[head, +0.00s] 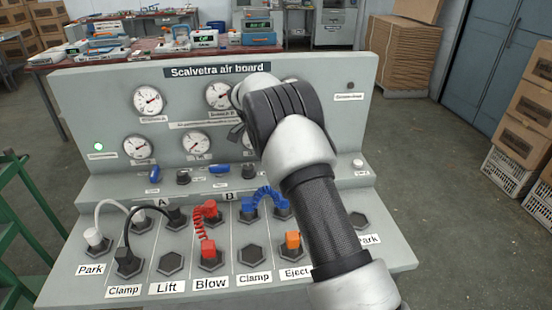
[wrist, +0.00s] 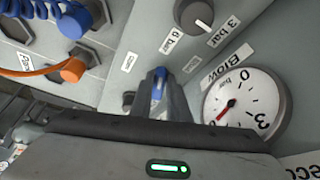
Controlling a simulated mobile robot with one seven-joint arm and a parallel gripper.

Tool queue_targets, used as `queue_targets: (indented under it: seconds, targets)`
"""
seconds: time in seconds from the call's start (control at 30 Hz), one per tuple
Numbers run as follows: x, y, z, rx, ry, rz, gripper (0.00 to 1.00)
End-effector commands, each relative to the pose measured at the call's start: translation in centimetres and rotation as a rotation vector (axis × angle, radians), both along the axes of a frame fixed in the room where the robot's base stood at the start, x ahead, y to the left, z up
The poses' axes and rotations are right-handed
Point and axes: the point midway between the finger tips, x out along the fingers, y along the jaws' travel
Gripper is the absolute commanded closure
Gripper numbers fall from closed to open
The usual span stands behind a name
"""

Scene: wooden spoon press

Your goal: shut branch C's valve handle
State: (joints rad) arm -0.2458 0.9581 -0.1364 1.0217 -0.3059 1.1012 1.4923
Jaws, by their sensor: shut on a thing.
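My gripper (wrist: 162,95) is shut on a blue valve handle (wrist: 158,84), whose tip shows between the fingers in the wrist view. No branch letter can be read beside it there. In the head view my arm covers the gripper, this handle and the right-middle of the board. Two other blue valve handles, one on the left (head: 154,172) and one in the middle (head: 219,169), lie along the board's ledge above branches A and B. The C marking is hidden.
A pressure gauge (wrist: 240,110) and a black regulator knob (wrist: 194,14) sit close to my gripper. The blue coiled hose (head: 264,196), red coiled hose (head: 199,220) and orange plug (head: 293,240) stand on the sloped panel (head: 230,277) near my arm.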

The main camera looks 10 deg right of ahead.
Motion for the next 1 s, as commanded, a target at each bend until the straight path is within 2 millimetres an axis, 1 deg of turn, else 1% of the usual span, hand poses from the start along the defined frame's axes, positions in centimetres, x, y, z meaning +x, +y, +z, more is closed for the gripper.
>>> queue_targets:
  seconds: [0.03,0.07,0.1,0.17,0.47,0.57,0.67,0.77,1.0]
  targets:
    - [0.1,0.0,0.1,0.001,-0.003,0.001,1.00]
    - [0.1,0.0,0.1,0.001,-0.003,0.001,0.83]
    - [0.1,0.0,0.1,0.001,-0.003,0.001,0.76]
    - [0.1,0.0,0.0,0.001,-0.002,0.001,0.66]
    - [0.0,0.0,0.1,0.000,-0.001,0.001,0.66]
    - [-0.1,0.2,0.7,0.000,-0.002,0.002,0.66]
    - [-0.2,0.8,2.0,0.000,-0.003,0.002,0.66]
    - [-0.5,1.5,4.1,0.000,-0.006,0.003,0.66]
    - [-1.3,3.7,9.7,0.001,-0.005,0.003,0.66]
